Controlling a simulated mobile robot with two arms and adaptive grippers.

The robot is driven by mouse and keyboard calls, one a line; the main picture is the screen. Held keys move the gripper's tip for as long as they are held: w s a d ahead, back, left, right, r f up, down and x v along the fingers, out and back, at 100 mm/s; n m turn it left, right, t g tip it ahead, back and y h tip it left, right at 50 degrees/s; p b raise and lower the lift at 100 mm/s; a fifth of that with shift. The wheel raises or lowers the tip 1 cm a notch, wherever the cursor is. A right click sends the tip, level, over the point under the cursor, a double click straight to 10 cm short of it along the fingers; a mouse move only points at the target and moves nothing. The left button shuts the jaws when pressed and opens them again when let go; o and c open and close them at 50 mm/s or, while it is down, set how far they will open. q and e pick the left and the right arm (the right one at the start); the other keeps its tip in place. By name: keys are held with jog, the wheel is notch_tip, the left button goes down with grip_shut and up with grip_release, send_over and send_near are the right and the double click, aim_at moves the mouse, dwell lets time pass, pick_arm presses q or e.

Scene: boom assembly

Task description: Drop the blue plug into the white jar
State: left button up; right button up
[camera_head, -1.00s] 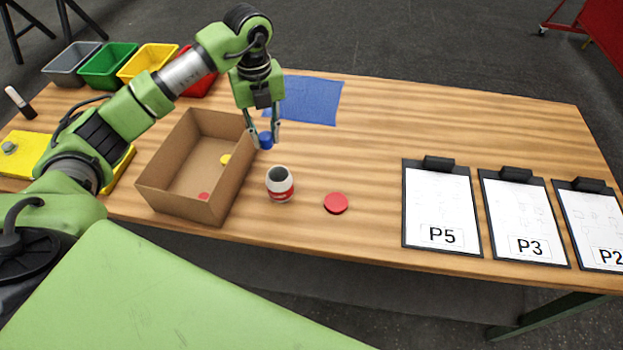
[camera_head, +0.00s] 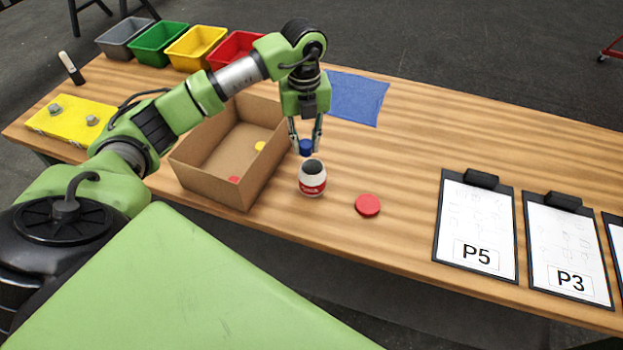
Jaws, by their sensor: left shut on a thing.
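The blue plug (camera_head: 306,147) is a small blue cylinder held between the fingertips of my left gripper (camera_head: 305,145), which is shut on it. The white jar (camera_head: 312,179) with a red label stands upright and open on the table just below. The plug is above the jar's mouth, slightly toward its left and back side, and appears clear of the rim. My right gripper is not in view.
An open cardboard box (camera_head: 215,185) with a yellow and a red piece inside stands left of the jar. A red lid (camera_head: 367,205) lies to the right. Clipboards (camera_head: 476,228) lie further right, and a blue sheet (camera_head: 357,98) lies behind.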

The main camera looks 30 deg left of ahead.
pick_arm(q)
jog(key=o, duration=0.9)
jog(key=shift+c, duration=0.2)
jog(key=shift+r, duration=0.15)
notch_tip(320, 180, up, 12)
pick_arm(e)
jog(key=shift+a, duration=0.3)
pick_arm(q)
jog(key=shift+d, duration=0.1)
